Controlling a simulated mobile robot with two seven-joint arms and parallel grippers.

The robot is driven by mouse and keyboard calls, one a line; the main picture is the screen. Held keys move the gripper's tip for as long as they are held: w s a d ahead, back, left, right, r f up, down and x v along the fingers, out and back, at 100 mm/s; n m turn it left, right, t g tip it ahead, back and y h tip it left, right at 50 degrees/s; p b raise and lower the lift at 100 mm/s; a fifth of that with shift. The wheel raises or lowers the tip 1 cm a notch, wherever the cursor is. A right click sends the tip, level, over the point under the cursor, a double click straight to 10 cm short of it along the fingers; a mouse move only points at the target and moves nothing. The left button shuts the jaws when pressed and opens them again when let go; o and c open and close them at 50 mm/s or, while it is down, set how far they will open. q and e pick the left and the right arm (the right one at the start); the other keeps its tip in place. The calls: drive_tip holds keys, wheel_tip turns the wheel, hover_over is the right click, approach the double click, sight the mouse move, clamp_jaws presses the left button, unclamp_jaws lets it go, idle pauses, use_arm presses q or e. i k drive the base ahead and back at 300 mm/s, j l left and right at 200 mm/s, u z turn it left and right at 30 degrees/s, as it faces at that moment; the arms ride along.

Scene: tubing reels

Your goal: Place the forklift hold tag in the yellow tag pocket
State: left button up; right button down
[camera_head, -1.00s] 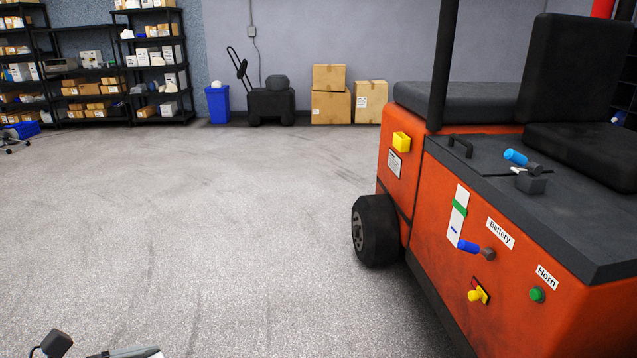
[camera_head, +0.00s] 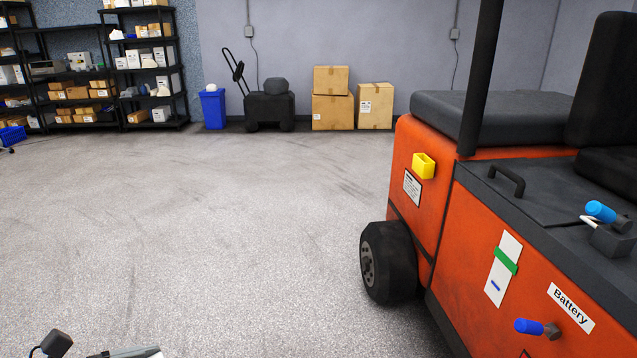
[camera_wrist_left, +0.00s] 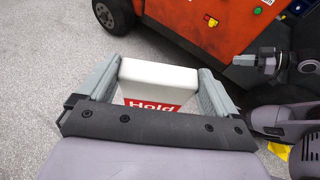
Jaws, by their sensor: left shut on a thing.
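The hold tag (camera_wrist_left: 158,85) is a white block with a red "Hold" label, seen in the left wrist view. My left gripper (camera_wrist_left: 160,68) is shut on it, with one grey finger on each side. In the head view, only small parts that look like my left gripper (camera_head: 125,353) show at the bottom left edge. The yellow tag pocket (camera_head: 423,166) is a small open-topped box on the orange forklift's (camera_head: 437,215) rear side, well apart from the tag. Part of my right gripper (camera_wrist_left: 275,62) seems to show at the right of the wrist view; its jaws are unclear.
A white notice (camera_head: 412,187) is below the pocket, and a black wheel (camera_head: 388,262) sits lower. A blue-knobbed lever (camera_head: 530,326) sticks out of the forklift's side. The floor (camera_head: 220,240) left of the forklift is clear. Cardboard boxes (camera_head: 332,112) and shelves (camera_head: 150,60) stand far back.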

sight(423, 173)
drive_tip(key=i+z, duration=0.15)
drive_tip(key=i, duration=0.3)
drive_tip(key=i+j+z, duration=0.15)
drive_tip(key=i, duration=0.35)
drive_tip(key=i+j+z, duration=0.25)
drive_tip(key=i+z, duration=0.25)
drive_tip(key=i+j+z, duration=1)
drive_tip(key=j, duration=0.15)
drive_tip(key=k+l, duration=0.05)
